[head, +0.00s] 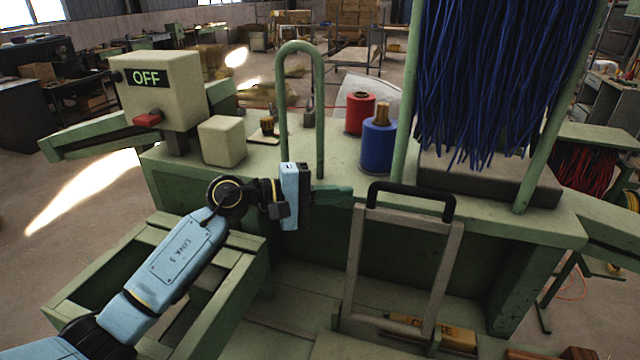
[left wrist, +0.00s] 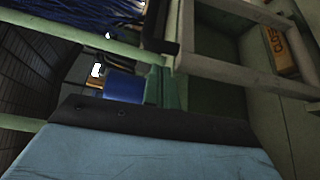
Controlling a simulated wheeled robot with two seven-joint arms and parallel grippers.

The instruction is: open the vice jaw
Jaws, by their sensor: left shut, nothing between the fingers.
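My left gripper (head: 300,194) is in front of the green workbench's front edge, left of the frame with the black handle. It is shut and empty. Its blue casing (left wrist: 145,155) fills the bottom of the left wrist view; its fingertips are not clear there. A grey frame (head: 357,262) with a black U-shaped handle (head: 412,190) stands upright at the bench front; it may be the vice jaw, but I cannot tell for sure. In the left wrist view the handle (left wrist: 160,28) is at the top. My right gripper is out of view.
A green hoop (head: 283,100) rises behind my gripper. A red spool (head: 360,112) and a blue spool (head: 377,147) stand on the bench (head: 335,165). Blue bristles (head: 490,80) hang at right above a grey block (head: 490,180). An OFF switch box (head: 165,95) stands at left.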

